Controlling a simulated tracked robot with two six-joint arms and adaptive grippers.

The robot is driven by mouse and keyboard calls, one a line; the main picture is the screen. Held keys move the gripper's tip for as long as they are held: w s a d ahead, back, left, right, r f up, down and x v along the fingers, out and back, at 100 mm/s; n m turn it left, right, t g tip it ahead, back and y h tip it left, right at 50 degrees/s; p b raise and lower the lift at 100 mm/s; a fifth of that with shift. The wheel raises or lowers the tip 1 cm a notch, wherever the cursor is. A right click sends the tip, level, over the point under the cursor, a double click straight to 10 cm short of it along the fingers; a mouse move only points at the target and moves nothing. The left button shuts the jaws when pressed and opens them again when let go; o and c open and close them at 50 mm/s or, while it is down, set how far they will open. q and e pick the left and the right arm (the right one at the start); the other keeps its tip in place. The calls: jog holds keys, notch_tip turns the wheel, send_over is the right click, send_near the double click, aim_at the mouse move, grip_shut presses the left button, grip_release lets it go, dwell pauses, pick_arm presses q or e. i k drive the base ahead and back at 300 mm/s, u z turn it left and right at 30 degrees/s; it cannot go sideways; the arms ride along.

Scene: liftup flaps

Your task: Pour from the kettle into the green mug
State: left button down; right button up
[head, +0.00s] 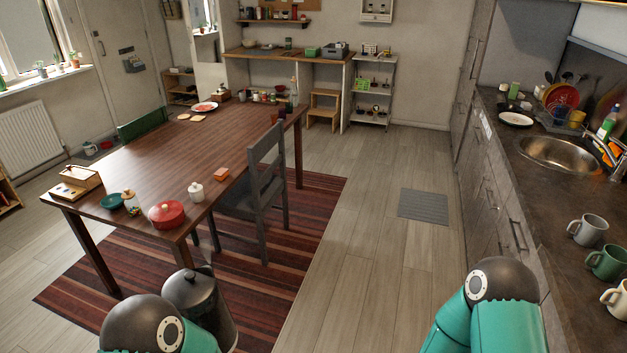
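The green mug (608,262) stands upright on the dark counter at the right edge, between a grey mug (588,229) and a cream mug (616,299). A dark grey kettle (203,303) with a domed lid shows at the bottom left, roughly upright, beside and partly behind my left arm. Its lower part is hidden, and I cannot see what supports it. My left gripper is not visible; only a dark joint and teal links of that arm show. My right arm rises at the bottom right near the counter; its gripper is not visible either.
The counter (540,215) along the right holds a sink (558,154), dishes and bottles. A wooden table (150,165) with a red pot (166,214) and jars stands at left, a grey chair (262,190) beside it. The floor between (345,250) is clear.

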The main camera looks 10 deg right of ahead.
aim_at(610, 263)
jog(key=u, duration=0.25)
jog(key=i, duration=2.05)
jog(key=u, duration=1.4)
jog(key=i, duration=0.2)
jog(key=z, duration=3.5)
